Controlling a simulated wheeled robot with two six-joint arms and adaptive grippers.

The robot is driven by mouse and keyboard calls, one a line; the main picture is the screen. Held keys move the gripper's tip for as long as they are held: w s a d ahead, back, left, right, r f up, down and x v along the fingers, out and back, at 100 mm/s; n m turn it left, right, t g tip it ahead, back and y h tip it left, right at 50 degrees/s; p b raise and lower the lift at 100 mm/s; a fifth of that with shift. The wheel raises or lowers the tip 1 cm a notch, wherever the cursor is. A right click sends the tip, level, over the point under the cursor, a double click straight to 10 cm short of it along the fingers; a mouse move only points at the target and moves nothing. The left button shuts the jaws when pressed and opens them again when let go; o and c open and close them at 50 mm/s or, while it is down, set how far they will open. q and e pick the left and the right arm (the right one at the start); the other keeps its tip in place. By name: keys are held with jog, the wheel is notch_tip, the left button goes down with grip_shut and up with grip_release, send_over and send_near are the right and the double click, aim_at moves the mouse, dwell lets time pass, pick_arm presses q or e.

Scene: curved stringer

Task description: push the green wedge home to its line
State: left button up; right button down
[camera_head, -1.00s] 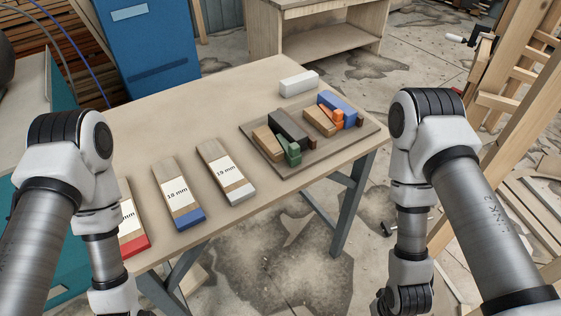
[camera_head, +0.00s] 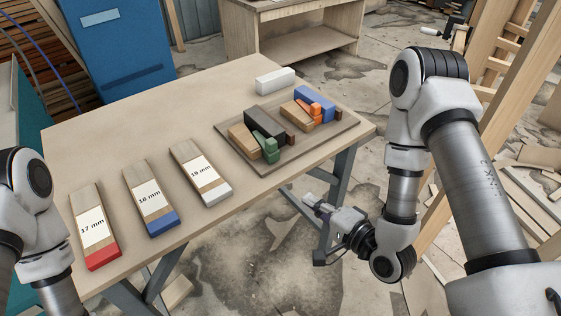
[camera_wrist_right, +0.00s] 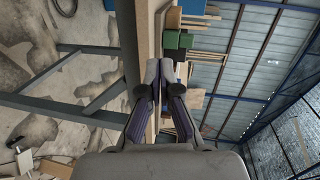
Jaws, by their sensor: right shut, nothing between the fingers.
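The green wedge (camera_head: 267,148) lies on the dark board (camera_head: 310,148) at the right part of the table. It is against the near side of a dark block (camera_head: 266,119), with a wooden block (camera_head: 243,139) to its left. I cannot make out its line at this size. My right gripper (camera_head: 310,202) is shut and empty, off the table's near right edge and below the wedge in the head view. Its closed fingers also show in the right wrist view (camera_wrist_right: 160,72), beside the table edge. My left gripper is out of view.
An orange wedge (camera_head: 316,108) and a blue block (camera_head: 323,102) sit on the board's far part. A white block (camera_head: 275,80) is behind it. Red, blue and white-ended gauge bars marked 17 mm (camera_head: 95,230), 18 mm (camera_head: 149,198) and 19 mm (camera_head: 201,171) lie left.

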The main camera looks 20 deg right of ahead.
notch_tip(320, 180, up, 2)
jog(key=w+d+r+m+t+b, duration=0.1)
jog(key=w+d+t, duration=0.1)
jog(key=b, duration=1.1)
send_near(274, 146)
jog(key=p+x, duration=0.1)
jog(key=x, duration=0.5)
jog(key=shift+w+a+p, duration=0.1)
jog(key=shift+w+p, duration=0.25)
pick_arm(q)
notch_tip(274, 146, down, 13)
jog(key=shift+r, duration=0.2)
pick_arm(e)
jog(key=shift+w+a+f, duration=0.1)
jog(key=shift+w, duration=0.15)
